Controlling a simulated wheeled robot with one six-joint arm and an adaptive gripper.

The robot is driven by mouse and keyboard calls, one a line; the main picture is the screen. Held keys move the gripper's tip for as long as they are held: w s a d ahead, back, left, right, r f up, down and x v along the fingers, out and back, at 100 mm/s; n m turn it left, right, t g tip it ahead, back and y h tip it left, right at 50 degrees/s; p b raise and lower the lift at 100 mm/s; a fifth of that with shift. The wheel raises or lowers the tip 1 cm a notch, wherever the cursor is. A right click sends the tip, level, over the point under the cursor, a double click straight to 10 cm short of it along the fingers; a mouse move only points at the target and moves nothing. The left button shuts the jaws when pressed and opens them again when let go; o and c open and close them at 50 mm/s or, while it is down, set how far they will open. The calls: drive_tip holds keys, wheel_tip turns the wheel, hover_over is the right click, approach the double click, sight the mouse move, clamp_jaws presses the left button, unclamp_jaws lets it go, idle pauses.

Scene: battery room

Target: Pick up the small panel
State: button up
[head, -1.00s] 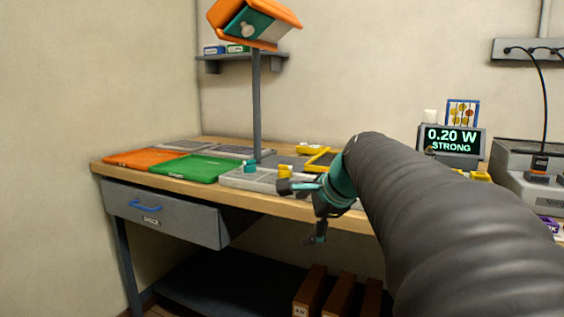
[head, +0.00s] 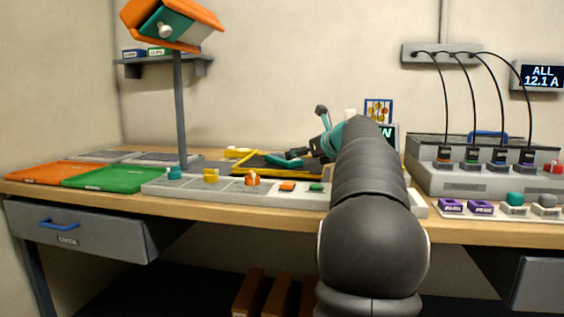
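A dark panel with a yellow edge (head: 247,165) lies flat near the middle of the bench; it may be the small panel. My arm hides its right part. My gripper (head: 303,136) is above the panel's right side, with its teal fingers spread wide and nothing seen between them. One finger is low and close over the panel; I cannot tell if it touches. The other finger points up.
A grey strip (head: 200,188) with several coloured knobs runs along the bench front. Orange (head: 50,172) and green (head: 115,178) mats lie left. A lamp post (head: 180,110) stands behind. A charger unit with cables (head: 460,180) fills the right.

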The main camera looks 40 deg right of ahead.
sight(283, 160)
drive_tip(key=shift+x, duration=3.85)
drive_tip(key=shift+c, duration=0.3)
drive_tip(key=shift+r, duration=0.15)
drive_tip(key=c, duration=1.4)
